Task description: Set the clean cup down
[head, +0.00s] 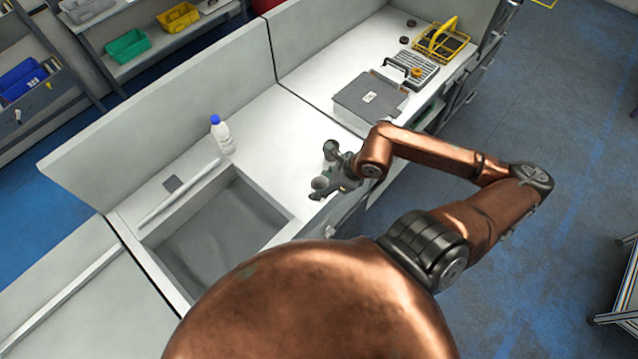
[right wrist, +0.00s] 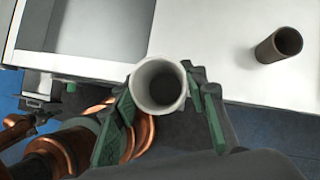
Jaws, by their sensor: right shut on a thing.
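My right gripper (head: 334,184) is over the front edge of the white counter, just right of the sink. In the right wrist view, the right gripper (right wrist: 170,108) has its fingers closed on both sides of a pale cup (right wrist: 158,88). I look into the cup's open, empty-looking mouth. A second, brownish cup (right wrist: 279,45) stands on the counter to the right of the held cup, apart from it. I cannot tell whether the held cup's base touches anything; the base is hidden. My left gripper is not in view.
The sink (head: 225,235) lies left of the gripper. A white bottle with a blue cap (head: 222,135) stands behind it. A grey box (head: 370,100) and a yellow basket (head: 441,42) are farther along the counter. Bare counter (head: 285,130) lies between bottle and box.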

